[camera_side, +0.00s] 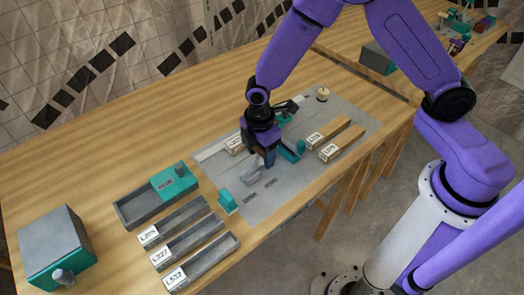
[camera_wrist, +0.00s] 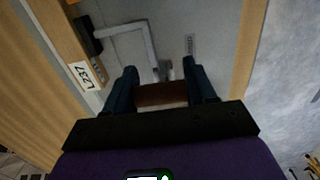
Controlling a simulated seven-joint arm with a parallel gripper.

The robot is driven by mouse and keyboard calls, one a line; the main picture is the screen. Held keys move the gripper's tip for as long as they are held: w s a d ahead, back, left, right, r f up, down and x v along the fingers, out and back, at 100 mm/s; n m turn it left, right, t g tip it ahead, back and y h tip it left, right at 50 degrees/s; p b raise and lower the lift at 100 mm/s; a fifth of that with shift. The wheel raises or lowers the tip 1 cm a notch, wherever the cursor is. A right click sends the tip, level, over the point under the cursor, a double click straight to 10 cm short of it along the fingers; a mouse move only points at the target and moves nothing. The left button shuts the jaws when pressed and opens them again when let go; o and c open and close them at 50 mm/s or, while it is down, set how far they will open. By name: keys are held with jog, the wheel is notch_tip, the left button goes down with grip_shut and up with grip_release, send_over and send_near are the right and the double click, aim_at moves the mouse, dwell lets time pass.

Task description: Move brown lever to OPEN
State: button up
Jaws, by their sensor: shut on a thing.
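The brown lever (camera_wrist: 162,96) shows in the wrist view as a short brown bar between my two fingers. My gripper (camera_wrist: 162,78) is shut on it, with one dark finger at each side. A small grey metal piece shows just beyond the fingertips. In the side view, my gripper (camera_side: 268,160) points down at the middle of the grey panel (camera_side: 285,205) and hides the brown lever. A small label (camera_wrist: 190,43) lies on the panel beyond the right finger; its word is too blurred to read.
A bent grey bar (camera_wrist: 122,28) and a block labelled L237 (camera_wrist: 88,76) are close by on the left. A tray (camera_side: 133,211) and grey bars (camera_side: 205,252) lie to the left.

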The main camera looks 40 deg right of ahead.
aim_at(255, 159)
jog(key=a+h, duration=0.1)
jog(key=h, duration=0.1)
jog(key=shift+a+r+h, duration=0.3)
jog(key=shift+a+r, duration=0.05)
jog(key=shift+a, duration=0.05)
jog(key=a+h, duration=0.1)
jog(key=h, duration=0.1)
jog(key=shift+a+r+h, duration=0.2)
jog(key=shift+a+h, duration=0.15)
jog(key=shift+h, duration=0.05)
jog(key=shift+a+h, duration=0.8)
jog(key=shift+h, duration=0.4)
jog(key=shift+a+f+h, duration=0.2)
jog(key=shift+a+h, duration=0.65)
jog(key=shift+h, duration=0.65)
jog(key=o, duration=1.4)
jog(key=v, duration=1.2)
jog(key=shift+a+f, duration=0.1)
